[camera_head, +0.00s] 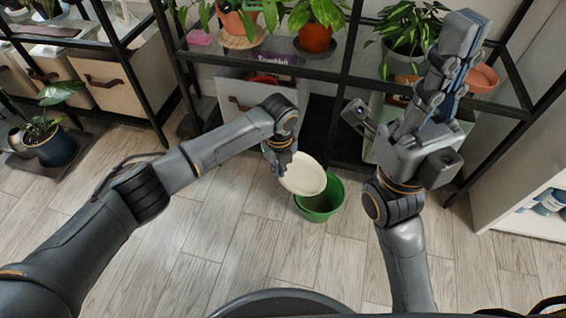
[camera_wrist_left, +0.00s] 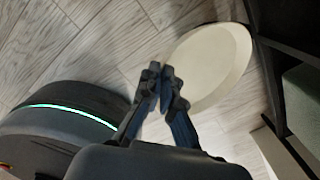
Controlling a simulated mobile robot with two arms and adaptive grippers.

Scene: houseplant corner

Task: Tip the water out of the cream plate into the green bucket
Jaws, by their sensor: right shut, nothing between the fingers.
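My left gripper (camera_head: 282,160) is shut on the near edge of the cream plate (camera_head: 303,175). The plate is held off the floor and looks tilted, its right part overlapping the mouth of the green bucket (camera_head: 334,196) in the head view. The bucket stands on the floor, partly hidden by the plate. In the left wrist view the fingers (camera_wrist_left: 165,78) meet at the rim of the plate (camera_wrist_left: 212,65); the bucket is not seen there. I cannot make out water in the plate. My right gripper (camera_head: 462,50) is shut and empty, raised with its fingers pointing up.
A black-framed shelf with glass boards (camera_head: 350,72) and several potted plants stands behind the bucket. A plant in a dark blue pot (camera_head: 55,148) is on a mat at the left. A white cabinet (camera_head: 520,175) is at the right. The wooden floor around the bucket is clear.

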